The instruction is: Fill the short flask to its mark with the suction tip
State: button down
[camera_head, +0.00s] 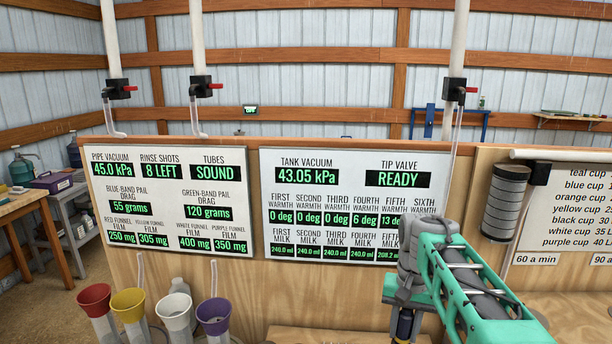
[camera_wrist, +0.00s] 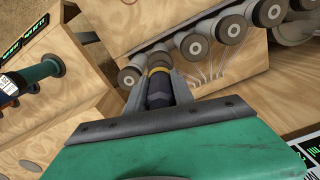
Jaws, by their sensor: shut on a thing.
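My gripper (camera_wrist: 160,88) is shut on a dark cylindrical piece with a yellow band (camera_wrist: 159,72), seen between the fingers in the wrist view. I cannot tell for sure whether this is the suction tip. In the head view my gripper (camera_head: 404,322) is at the bottom edge, right of centre, in front of the plywood panel, with its lower end cut off. No short flask or fill mark can be made out in either view. The display board (camera_head: 352,158) reads tank vacuum 43.05 kPa and tip valve READY.
Several grey round-ended cylinders (camera_wrist: 194,46) line a wooden rack in the wrist view. A green-ended cylinder (camera_wrist: 37,74) lies left. Red (camera_head: 95,296), yellow (camera_head: 128,303), white (camera_head: 175,310) and purple (camera_head: 214,315) funnels stand lower left. A ribbed grey canister (camera_head: 505,203) hangs right.

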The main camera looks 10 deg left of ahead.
dwell(0.6)
jog(key=s+f+n, duration=0.2)
jog(key=s+f, duration=0.1)
jog(key=s, duration=0.7)
jog(key=shift+f+n, duration=0.3)
dwell(0.3)
notch_tip(320, 180, up, 5)
jog(key=p, duration=0.3)
jog(key=shift+f, duration=0.15)
